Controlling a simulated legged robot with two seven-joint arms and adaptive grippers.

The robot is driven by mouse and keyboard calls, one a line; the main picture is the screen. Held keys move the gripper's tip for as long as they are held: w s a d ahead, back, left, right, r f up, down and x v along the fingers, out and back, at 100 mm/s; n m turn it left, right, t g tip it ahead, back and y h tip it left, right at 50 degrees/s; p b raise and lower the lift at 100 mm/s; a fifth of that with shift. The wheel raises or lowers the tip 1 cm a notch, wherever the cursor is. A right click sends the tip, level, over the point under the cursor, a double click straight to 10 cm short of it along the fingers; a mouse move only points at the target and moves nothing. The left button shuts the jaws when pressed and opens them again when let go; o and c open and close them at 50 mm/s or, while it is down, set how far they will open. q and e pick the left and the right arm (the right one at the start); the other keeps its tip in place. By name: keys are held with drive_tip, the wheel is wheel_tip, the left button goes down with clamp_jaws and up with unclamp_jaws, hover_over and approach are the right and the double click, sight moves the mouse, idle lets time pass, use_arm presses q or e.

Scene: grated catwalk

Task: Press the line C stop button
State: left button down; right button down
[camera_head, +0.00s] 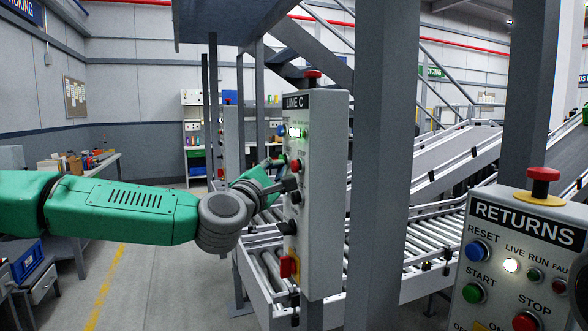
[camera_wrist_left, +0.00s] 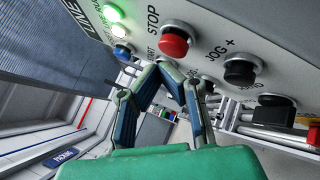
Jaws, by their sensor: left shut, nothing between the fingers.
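The line C panel (camera_head: 322,200) is a tall grey box in front of my left arm, with a red mushroom knob on top. Its red stop button (camera_head: 296,165) sits on the face below the lit lamps. In the left wrist view the stop button (camera_wrist_left: 174,41) is large and unobstructed, with "STOP" printed beside it. My left gripper (camera_head: 282,172) is shut and empty, close to the panel face. In the wrist view its fingertips (camera_wrist_left: 160,70) meet just below the red button in the picture; I cannot tell whether they touch it. My right gripper is not in view.
Black jog buttons (camera_wrist_left: 240,70) sit beside the stop button. The returns panel (camera_head: 520,255) stands at the right front with its own stop button. A grey post (camera_head: 384,150) rises right of the line C panel. A roller conveyor (camera_head: 425,250) runs behind.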

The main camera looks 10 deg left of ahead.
use_arm(q)
drive_tip(key=shift+a, duration=0.35)
drive_tip(key=shift+d, duration=0.35)
drive_tip(key=shift+w+d, duration=0.2)
drive_tip(key=shift+d, duration=0.1)
drive_tip(key=shift+a+r, duration=0.1)
drive_tip(key=shift+w+d+b, duration=0.35)
drive_tip(key=shift+w+d, duration=0.1)
drive_tip(key=shift+d, duration=0.25)
idle(1.0)
drive_tip(key=shift+a, duration=0.1)
drive_tip(key=shift+s+a+b, duration=0.4)
drive_tip(key=shift+s+a, duration=0.3)
drive_tip(key=shift+a, duration=0.15)
